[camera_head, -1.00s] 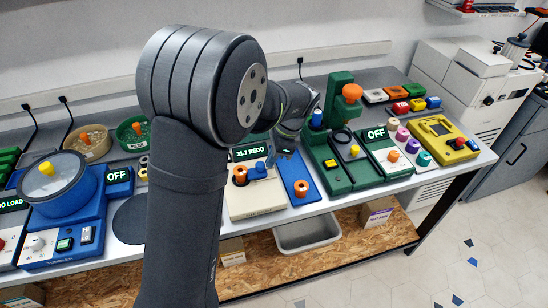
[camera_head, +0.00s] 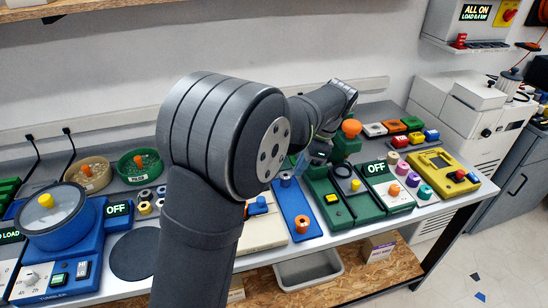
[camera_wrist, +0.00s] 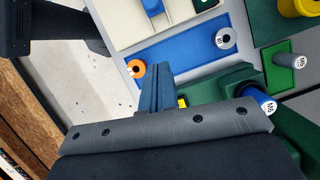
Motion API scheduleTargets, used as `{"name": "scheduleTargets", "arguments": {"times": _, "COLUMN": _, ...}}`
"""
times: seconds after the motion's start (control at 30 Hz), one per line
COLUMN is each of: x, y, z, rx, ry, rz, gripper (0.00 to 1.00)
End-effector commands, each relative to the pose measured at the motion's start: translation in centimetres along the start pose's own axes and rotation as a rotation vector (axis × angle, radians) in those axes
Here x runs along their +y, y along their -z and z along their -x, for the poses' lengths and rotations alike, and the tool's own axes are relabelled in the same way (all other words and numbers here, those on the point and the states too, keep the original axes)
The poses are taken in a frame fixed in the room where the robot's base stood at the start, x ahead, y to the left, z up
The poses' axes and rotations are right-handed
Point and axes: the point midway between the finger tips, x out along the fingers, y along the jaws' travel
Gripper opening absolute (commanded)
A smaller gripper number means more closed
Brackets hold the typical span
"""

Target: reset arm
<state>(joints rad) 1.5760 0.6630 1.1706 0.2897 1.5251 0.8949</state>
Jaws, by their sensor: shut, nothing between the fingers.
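My gripper (camera_wrist: 156,84) is shut and empty in the wrist view, its blue-grey fingers pressed together. Beneath it are a blue mat (camera_wrist: 190,50) and the green machine. In the head view my gripper (camera_head: 299,166) hangs above the far end of the blue mat (camera_head: 290,200), beside the green machine (camera_head: 325,188). Its tips are small there. My own arm hides much of the beige device to the left.
An orange-topped piece (camera_head: 302,224) stands on the mat's near end. A blue tumbler (camera_head: 62,225) stands at the left, a yellow meter (camera_head: 443,170) at the right. A grey bin (camera_head: 308,268) sits on the lower shelf.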

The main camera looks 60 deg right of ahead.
Motion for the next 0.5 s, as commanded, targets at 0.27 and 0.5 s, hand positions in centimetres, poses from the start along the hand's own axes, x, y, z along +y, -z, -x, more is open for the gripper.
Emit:
{"name": "scheduleTargets", "arguments": {"times": 0.27, "x": 0.0, "y": 0.0, "z": 0.1, "rx": 0.000, "ry": 0.000, "rz": 0.000, "gripper": 0.00}}
{"name": "scheduleTargets", "arguments": {"times": 0.5, "x": 0.0, "y": 0.0, "z": -1.1, "rx": -0.001, "ry": -0.001, "rz": 0.000, "gripper": 0.00}}
